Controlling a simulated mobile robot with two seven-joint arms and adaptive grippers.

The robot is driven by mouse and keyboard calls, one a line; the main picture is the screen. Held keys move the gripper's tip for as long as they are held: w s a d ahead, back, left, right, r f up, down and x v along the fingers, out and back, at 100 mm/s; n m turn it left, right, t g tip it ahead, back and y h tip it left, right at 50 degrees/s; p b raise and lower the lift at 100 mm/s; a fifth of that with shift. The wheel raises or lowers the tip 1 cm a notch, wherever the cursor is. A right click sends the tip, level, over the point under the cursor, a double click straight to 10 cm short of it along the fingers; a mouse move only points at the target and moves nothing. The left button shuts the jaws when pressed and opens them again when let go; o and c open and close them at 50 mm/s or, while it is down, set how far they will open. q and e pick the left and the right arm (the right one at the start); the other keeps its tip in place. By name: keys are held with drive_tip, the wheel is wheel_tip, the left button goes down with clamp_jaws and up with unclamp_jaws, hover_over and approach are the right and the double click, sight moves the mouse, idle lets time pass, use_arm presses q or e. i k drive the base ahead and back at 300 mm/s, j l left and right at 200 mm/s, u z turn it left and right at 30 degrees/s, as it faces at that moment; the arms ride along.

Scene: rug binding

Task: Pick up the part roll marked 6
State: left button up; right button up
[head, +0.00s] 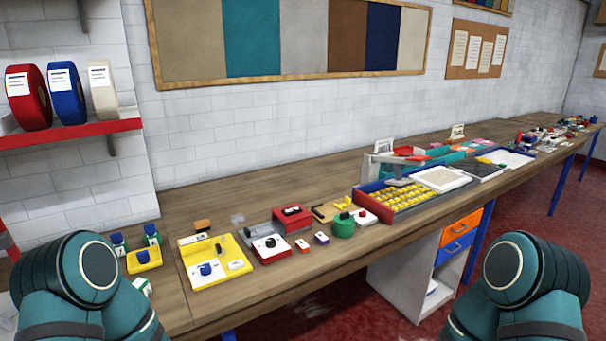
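I cannot make out a number 6 on anything here. Three rolls with white labels stand on the red wall shelf at upper left: a red roll (29,97), a blue roll (67,93) and a cream roll (101,89). Their label print is too small to read. A green round item (343,227) sits on the bench near the middle; I cannot tell whether it is a roll. Neither gripper is in view; only upper parts of my teal arms show at the lower left and lower right.
The long wooden bench (245,205) runs along the wall. On it are a yellow board (212,275), a red box (291,215), a tray of yellow pieces (372,217) and more trays further right. A white drawer cabinet (405,288) stands underneath. The bench strip along the wall is mostly clear.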

sight(142, 283)
drive_tip(key=u, duration=1.15)
drive_tip(key=i+j+z, duration=0.1)
drive_tip(key=j+z, duration=0.55)
drive_tip(key=i+l, duration=0.05)
drive_tip(key=l, duration=0.05)
